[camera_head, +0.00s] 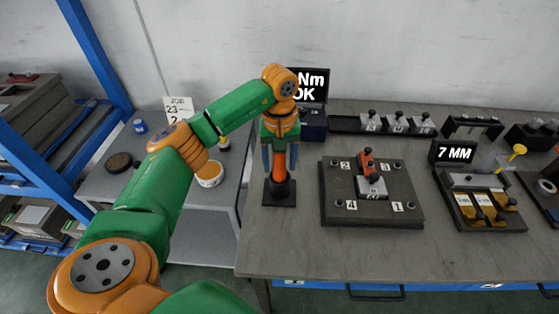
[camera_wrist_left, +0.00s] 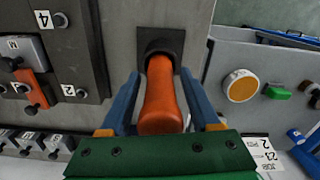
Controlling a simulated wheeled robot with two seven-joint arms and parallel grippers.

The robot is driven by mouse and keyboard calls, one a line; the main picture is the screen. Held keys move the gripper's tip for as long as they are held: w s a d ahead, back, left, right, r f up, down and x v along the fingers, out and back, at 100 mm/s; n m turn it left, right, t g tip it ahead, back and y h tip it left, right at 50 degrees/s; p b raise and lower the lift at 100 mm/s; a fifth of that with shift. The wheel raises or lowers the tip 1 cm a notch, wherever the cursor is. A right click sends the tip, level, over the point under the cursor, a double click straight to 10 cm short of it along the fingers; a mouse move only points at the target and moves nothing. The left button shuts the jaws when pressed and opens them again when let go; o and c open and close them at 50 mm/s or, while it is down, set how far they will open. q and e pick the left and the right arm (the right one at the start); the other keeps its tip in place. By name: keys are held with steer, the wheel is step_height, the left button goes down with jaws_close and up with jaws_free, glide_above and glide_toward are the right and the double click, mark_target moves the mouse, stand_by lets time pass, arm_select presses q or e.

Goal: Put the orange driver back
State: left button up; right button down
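The orange driver (camera_head: 280,170) stands upright in a black holder (camera_head: 271,198) near the left end of the bench. In the left wrist view the driver's orange handle (camera_wrist_left: 161,100) points toward the camera, and its far end sits in the holder's dark round mouth (camera_wrist_left: 178,42). My left gripper (camera_head: 280,172) is above the holder, pointing down, with its blue fingers on either side of the driver. The left wrist view shows a gap between each finger and the handle, so it is open around the driver. My right gripper is not in view.
A dark plate (camera_head: 336,198) with numbered corners and a small orange-and-grey part lies right of the holder. A screen (camera_head: 313,86) stands behind. A second screen (camera_head: 453,152) reads 7 MM. A lower side table (camera_head: 222,185) with a tub (camera_head: 209,177) is left.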

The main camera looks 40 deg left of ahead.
arm_select(q)
steer(key=shift+r, duration=0.6)
step_height(320, 180, up, 4)
steer(key=shift+w+r, duration=0.1)
steer(key=shift+r, duration=0.1)
step_height(320, 180, up, 7)
steer(key=shift+f+p, duration=0.1)
steer(key=shift+p, duration=0.95)
